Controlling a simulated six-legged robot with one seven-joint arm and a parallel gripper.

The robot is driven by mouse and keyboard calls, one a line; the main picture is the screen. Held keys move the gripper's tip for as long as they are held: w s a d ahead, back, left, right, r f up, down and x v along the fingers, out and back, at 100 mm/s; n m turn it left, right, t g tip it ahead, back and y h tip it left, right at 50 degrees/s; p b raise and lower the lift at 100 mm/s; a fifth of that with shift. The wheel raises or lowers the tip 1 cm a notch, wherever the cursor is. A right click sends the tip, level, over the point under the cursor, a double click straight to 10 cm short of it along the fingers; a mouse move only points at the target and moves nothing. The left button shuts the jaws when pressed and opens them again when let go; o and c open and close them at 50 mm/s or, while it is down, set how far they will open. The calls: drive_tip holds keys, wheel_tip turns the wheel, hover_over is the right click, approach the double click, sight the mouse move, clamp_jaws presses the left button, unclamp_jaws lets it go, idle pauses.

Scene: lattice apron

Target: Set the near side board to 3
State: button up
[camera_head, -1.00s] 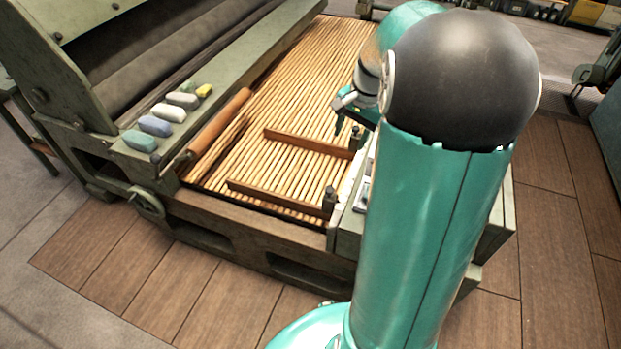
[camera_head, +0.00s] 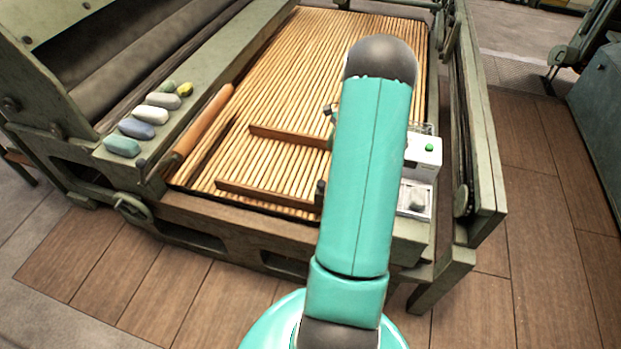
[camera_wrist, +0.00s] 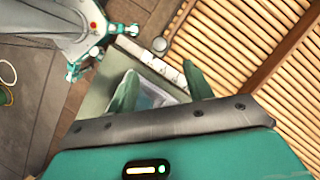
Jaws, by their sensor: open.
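The near side board (camera_head: 265,196) is a brown strip lying across the slatted apron (camera_head: 330,40), with a dark post (camera_head: 320,192) at its right end. A second, farther board (camera_head: 285,135) lies roughly parallel to it. In the wrist view my gripper (camera_wrist: 160,80) is open, its two teal fingers apart above the pale ledge and a shallow tray, with nothing seen held between them. A round post top (camera_wrist: 160,44) shows just beyond the fingers. A brown board (camera_wrist: 285,50) crosses the slats at right; I cannot tell which one. In the head view my arm hides the gripper and any scale markings.
A white box with a green button (camera_head: 424,150) and a white tray (camera_head: 414,200) holding a grey lump stand on the right ledge. Several coloured blocks (camera_head: 137,129) line the left ledge beside a wooden roller (camera_head: 200,130). Wooden floor is clear in front.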

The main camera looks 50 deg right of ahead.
sight(322, 183)
drive_tip(key=x, duration=1.4)
drive_tip(key=shift+s+d, duration=0.2)
drive_tip(key=shift+c, duration=0.2)
clamp_jaws()
